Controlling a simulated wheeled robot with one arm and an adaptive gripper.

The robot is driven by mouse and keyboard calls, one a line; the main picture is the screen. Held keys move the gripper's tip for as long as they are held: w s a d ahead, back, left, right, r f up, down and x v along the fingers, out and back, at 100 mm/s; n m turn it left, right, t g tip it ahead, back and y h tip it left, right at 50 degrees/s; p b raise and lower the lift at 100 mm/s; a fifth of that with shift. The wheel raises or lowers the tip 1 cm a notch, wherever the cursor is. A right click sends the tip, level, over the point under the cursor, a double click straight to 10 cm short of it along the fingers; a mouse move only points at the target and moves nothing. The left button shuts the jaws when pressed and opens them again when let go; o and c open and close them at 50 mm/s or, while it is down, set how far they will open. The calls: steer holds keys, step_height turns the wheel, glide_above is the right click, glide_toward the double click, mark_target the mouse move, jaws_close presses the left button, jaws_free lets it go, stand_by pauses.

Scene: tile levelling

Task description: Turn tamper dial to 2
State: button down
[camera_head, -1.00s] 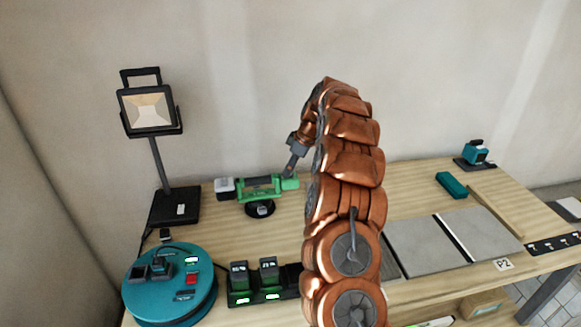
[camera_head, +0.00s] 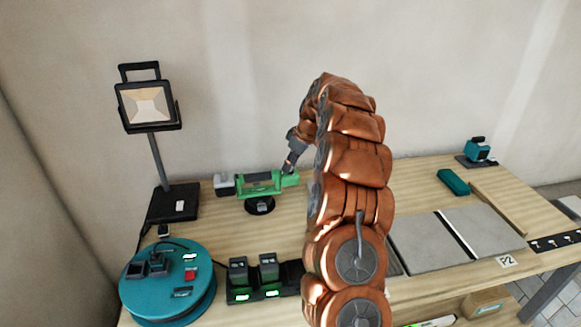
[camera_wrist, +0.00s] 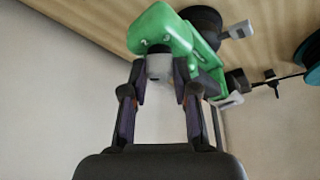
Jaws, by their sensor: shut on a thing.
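The green tool that I take for the tamper (camera_head: 262,183) lies near the back of the bench on a round black foot. My gripper (camera_head: 289,166) is at its right end in the head view. In the wrist view the green body (camera_wrist: 170,30) fills the top middle. The two fingers of my gripper (camera_wrist: 159,72) are shut on a pale grey round knob (camera_wrist: 159,66) that sticks out of the green end, which looks like the dial.
A work lamp (camera_head: 150,110) stands at the left. A teal reel (camera_head: 168,290) and a battery charger (camera_head: 262,291) are in front. Grey tiles (camera_head: 432,243), a teal block (camera_head: 453,182) and another teal tool (camera_head: 478,150) lie right. The bench left of my arm has clear wood.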

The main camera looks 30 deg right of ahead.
steer(key=m+h+b, duration=0.1)
steer(key=m, duration=0.1)
steer(key=m+b, duration=0.1)
steer(key=m, duration=0.1)
steer(key=shift+a+f+m+t+h+b, duration=0.1)
steer(key=shift+m+t+h+b, duration=0.2)
steer(key=shift+h+b, duration=0.1)
steer(key=shift+a+m+h+b, duration=0.1)
steer(key=shift+m+h+b, duration=0.85)
steer(key=shift+m, duration=1.55)
steer(key=c, duration=0.9)
jaws_free()
steer(key=shift+r, duration=0.25)
steer(key=v, duration=1.1)
steer(key=shift+a+r, duration=0.15)
steer(key=shift+r, duration=0.25)
